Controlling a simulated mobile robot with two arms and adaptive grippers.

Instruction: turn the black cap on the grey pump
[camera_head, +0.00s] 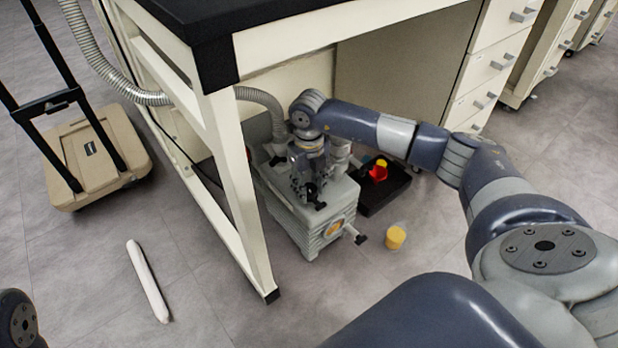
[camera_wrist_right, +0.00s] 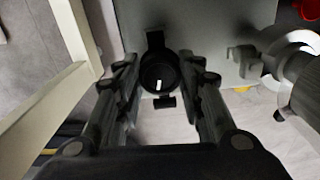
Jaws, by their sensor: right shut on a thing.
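My right gripper (camera_head: 312,195) reaches down over the top of the pump. In the right wrist view the black cap (camera_wrist_right: 160,72), round with a white mark, lies between the two fingers of the right gripper (camera_wrist_right: 162,85). The fingers are shut on it, though their contact is partly hard to see. In the head view the gripper hides much of the cap. Part of my left arm shows at the lower left edge; its gripper is out of view.
The bench leg (camera_head: 238,190) stands close left of the pump. A black tray (camera_head: 388,196) with a red and yellow item (camera_head: 378,171) and a yellow cup (camera_head: 396,237) are right of it. A corrugated hose (camera_head: 262,97) runs behind. A white rod (camera_head: 148,281) lies on open floor.

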